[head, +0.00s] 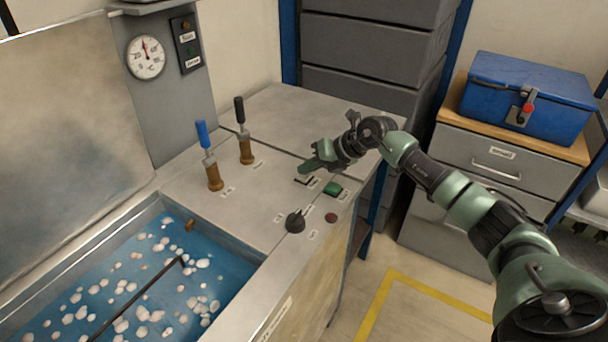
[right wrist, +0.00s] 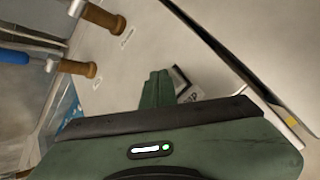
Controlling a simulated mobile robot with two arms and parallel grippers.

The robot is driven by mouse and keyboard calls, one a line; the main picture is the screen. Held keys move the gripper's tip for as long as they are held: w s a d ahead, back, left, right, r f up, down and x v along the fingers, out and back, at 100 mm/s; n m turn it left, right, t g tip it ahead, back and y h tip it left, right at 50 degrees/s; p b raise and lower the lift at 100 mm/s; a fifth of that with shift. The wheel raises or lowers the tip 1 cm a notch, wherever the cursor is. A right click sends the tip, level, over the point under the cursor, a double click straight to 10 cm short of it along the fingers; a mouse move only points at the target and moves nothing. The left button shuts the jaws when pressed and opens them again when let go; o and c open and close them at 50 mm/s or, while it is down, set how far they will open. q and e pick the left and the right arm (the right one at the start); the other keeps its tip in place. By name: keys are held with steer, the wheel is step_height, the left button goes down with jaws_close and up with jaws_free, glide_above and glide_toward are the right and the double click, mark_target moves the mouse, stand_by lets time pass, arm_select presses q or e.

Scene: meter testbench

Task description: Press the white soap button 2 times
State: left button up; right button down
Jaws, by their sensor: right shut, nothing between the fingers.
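The soap button (head: 303,181) is on the bench's control top in the head view, a small square in a dark frame beside a white label. In the right wrist view its pale, dark-edged corner (right wrist: 182,80) shows just right of the fingers, by a label whose visible end reads like "P". My right gripper (head: 307,168) is shut and empty, its green fingertips low over the panel, close to the button and partly covering it. The fingers (right wrist: 158,82) also hide part of it in the wrist view. I cannot tell whether they touch it. My left gripper is not in view.
A green button (head: 332,188), a black knob (head: 295,221) and a red round button (head: 331,217) are close by. A blue-handled lever (head: 207,155) and a black-handled lever (head: 243,130) stand left. A water basin (head: 232,256) with pale pieces lies in front.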

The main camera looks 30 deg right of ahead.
mark_target(308, 176)
stand_by(0.3)
steer(key=shift+r+p, duration=0.7)
steer(key=shift+r, duration=0.05)
step_height(308, 176, up, 5)
steer(key=p, duration=0.4)
steer(key=shift+r, duration=0.1)
stand_by(0.7)
